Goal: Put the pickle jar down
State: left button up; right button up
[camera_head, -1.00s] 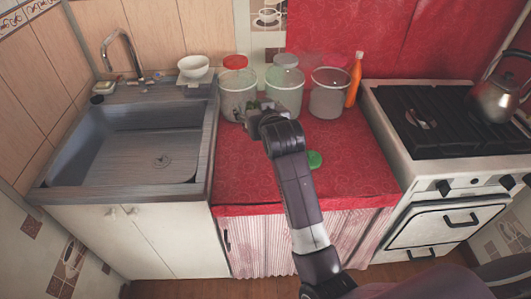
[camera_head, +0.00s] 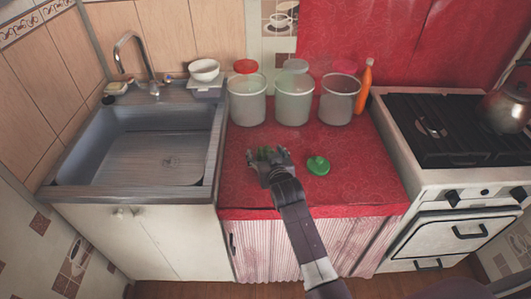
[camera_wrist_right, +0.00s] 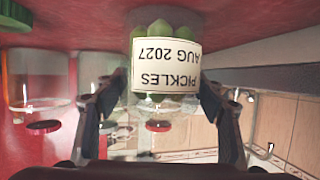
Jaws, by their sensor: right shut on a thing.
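The pickle jar (camera_wrist_right: 160,70) is a small clear jar of green pickles with a cream label reading "PICKLES AUG 2027". My right gripper (camera_head: 268,160) is shut on it, with one finger on each side of the jar in the right wrist view (camera_wrist_right: 165,100), which looks upside down. In the head view the pickle jar (camera_head: 262,154) is mostly hidden by the gripper, over the front left of the red counter (camera_head: 350,190). I cannot tell whether its base touches the cloth. My left gripper is not in view.
Three large clear jars (camera_head: 247,100) stand in a row behind, with an orange bottle (camera_head: 365,85) at their right. A green lid (camera_head: 318,165) lies right of the gripper. The sink (camera_head: 140,145) is left and the stove (camera_head: 455,130) right. The front right cloth is clear.

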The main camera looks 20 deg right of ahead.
jog(key=shift+r, duration=0.15)
jog(key=o, duration=2)
jog(key=shift+f, duration=0.2)
jog(key=shift+r, duration=0.15)
jog(key=d+v, duration=0.1)
jog(key=v, duration=1.1)
jog(key=shift+a, duration=0.45)
